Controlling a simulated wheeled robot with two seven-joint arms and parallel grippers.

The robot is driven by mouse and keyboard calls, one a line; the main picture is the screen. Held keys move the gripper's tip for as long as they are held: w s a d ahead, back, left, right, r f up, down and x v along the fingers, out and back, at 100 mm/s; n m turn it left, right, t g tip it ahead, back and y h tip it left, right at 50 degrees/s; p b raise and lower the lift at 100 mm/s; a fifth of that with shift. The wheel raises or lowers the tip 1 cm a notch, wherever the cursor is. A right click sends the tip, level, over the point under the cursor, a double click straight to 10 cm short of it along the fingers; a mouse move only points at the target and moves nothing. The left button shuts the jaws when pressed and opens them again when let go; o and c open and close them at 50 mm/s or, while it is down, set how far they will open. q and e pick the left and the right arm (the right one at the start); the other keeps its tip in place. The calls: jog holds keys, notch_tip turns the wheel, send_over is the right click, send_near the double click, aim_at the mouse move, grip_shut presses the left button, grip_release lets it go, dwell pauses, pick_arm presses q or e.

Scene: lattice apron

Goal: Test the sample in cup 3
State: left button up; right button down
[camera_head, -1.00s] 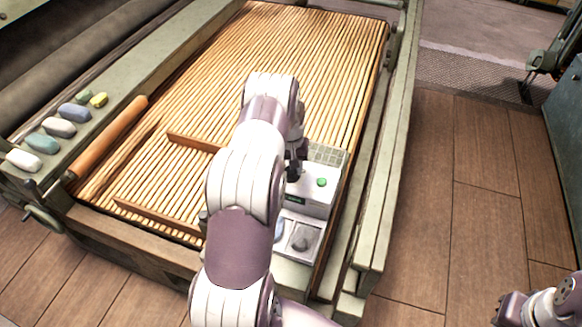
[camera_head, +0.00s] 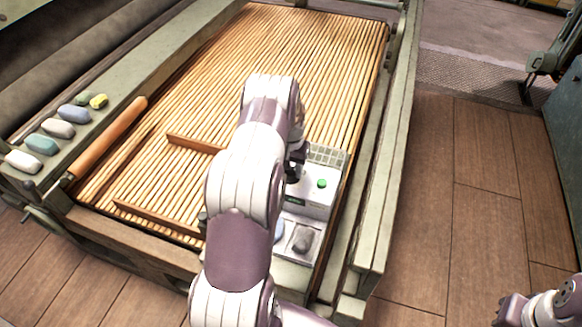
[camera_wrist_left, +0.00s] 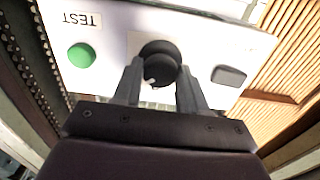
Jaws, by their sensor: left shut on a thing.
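A white tester box (camera_head: 312,196) stands at the near right corner of the slatted bed. Its green button (camera_head: 321,183) also shows in the left wrist view (camera_wrist_left: 81,55), beside a TEST label (camera_wrist_left: 80,19). My left gripper (camera_head: 294,168) is over the box's left part. In the left wrist view its fingers (camera_wrist_left: 160,70) are shut on a round black knob (camera_wrist_left: 158,57) with a white mark at its lower left. I cannot make out cup 3; my left arm hides part of this area.
A pale tray (camera_head: 290,246) with grey lumps sits in front of the box. Wooden bars (camera_head: 160,216) lie on the slatted bed (camera_head: 290,60). Several coloured stones (camera_head: 58,128) line the left rail. Part of my right arm shows at the bottom right.

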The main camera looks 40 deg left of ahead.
aim_at(291, 170)
pick_arm(q)
jog(key=o, duration=1.1)
jog(key=shift+r, duration=0.1)
jog(key=shift+c, duration=0.2)
notch_tip(291, 170, up, 13)
jog(key=b, duration=0.1)
jog(key=shift+f, duration=0.2)
jog(key=s+d+r+m, duration=0.1)
jog(key=s+d+r, duration=0.1)
jog(key=s+d, duration=0.7)
jog(key=s+d+r+m+t, duration=0.1)
jog(key=s+d+m, duration=0.1)
jog(key=s+d, duration=0.7)
jog(key=d, duration=0.4)
jog(key=shift+s+d+r+m, duration=0.3)
jog(key=shift+s+r, duration=0.05)
jog(key=shift+r, duration=0.05)
